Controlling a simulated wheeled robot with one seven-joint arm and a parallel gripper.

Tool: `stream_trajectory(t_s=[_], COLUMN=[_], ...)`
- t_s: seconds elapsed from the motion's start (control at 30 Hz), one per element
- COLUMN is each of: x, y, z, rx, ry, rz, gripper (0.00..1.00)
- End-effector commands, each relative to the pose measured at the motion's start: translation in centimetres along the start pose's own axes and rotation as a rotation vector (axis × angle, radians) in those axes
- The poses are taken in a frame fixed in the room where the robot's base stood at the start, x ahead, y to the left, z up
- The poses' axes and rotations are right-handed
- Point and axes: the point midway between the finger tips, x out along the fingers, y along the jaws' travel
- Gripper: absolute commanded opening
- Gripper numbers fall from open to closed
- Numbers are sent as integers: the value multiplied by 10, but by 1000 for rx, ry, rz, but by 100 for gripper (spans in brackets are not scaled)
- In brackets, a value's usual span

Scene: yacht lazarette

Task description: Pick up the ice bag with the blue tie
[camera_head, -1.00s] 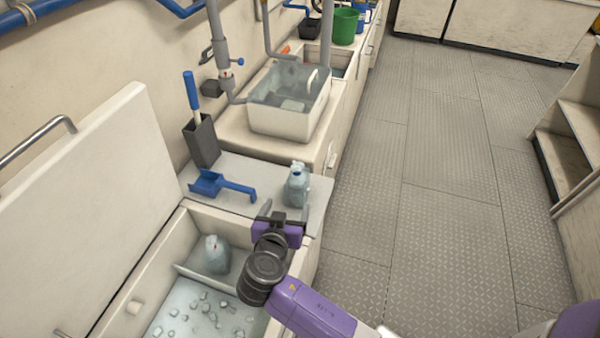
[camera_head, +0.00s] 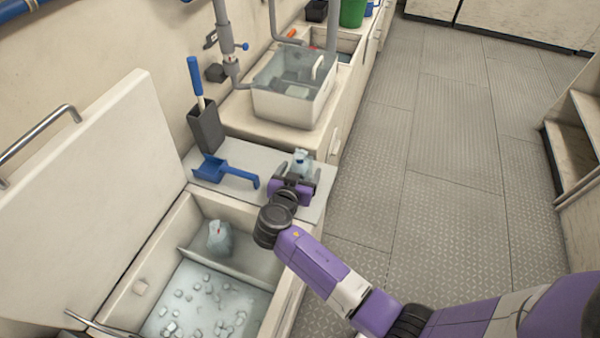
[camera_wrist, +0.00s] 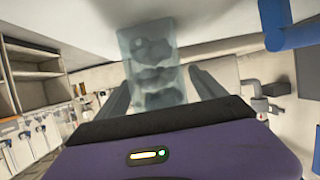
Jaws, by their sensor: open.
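The ice bag with the blue tie (camera_head: 301,160) stands on the white counter beside the open ice chest. It is clear and pale, with a bluish top. My gripper (camera_head: 297,180) is open just in front of it and hides its lower part. In the wrist view the bag (camera_wrist: 153,62) shows dark ice lumps and lies ahead of and between the two spread fingers (camera_wrist: 162,86). I cannot tell whether either finger touches it.
A blue scoop (camera_head: 225,171) lies on the counter left of the bag, also in the wrist view (camera_wrist: 300,36). A grey holder (camera_head: 206,127) with a blue-handled tool stands behind it. The open chest (camera_head: 150,260) holds loose ice. The floor at right is clear.

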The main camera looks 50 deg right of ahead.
Motion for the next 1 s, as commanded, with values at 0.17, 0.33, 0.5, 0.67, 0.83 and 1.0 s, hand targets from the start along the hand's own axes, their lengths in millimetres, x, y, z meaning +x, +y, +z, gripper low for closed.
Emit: stream_trajectory(t_s=[0.17,0.33,0.5,0.67,0.83,1.0], x=[0,0,0,-1,-1,-5], y=[0,0,0,0,0,-1], z=[0,0,0,-1,-2,-11], rx=[0,0,0,1,2,3], ry=[0,0,0,2,2,2], rz=[0,0,-1,-1,-1,-2], gripper=[72,39,5,0,0,0])
